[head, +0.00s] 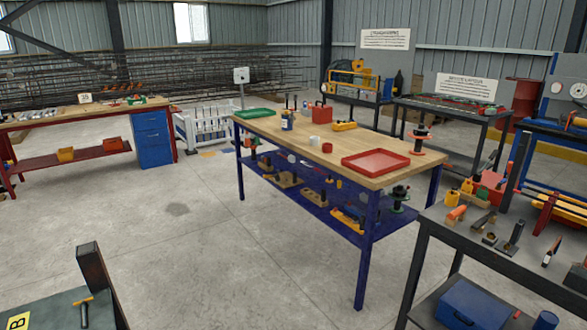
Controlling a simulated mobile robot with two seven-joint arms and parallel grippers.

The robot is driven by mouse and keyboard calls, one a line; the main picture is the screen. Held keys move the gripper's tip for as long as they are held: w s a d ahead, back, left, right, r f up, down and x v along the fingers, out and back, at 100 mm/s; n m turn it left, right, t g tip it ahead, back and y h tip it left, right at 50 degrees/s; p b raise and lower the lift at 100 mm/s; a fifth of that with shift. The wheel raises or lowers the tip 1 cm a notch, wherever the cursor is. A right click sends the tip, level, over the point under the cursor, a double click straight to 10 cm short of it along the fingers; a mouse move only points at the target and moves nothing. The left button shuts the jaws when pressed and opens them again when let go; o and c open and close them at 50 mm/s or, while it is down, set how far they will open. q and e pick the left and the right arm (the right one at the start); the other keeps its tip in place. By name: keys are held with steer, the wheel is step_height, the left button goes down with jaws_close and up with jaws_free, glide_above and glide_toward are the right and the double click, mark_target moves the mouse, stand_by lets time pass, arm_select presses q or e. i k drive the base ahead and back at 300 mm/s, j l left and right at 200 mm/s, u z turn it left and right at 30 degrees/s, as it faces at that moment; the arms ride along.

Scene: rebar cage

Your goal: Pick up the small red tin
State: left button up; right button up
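A small red tin (327,147) stands upright on the wooden top of the blue-legged workbench (280,133) in the middle of the head view. It is near the bench's front edge, beside a white mug-like container (314,141) and left of a red tray (376,161). Nothing covers it. Neither of my grippers shows in this view.
The bench also holds a green tray (255,113), a blue jar (287,121), a red box (322,114) and a yellow tool (344,126). A dark table (480,242) with tools stands at the right. Open concrete floor (180,240) lies in front and left of the bench.

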mark_target(328, 148)
steer(key=i, duration=3.3)
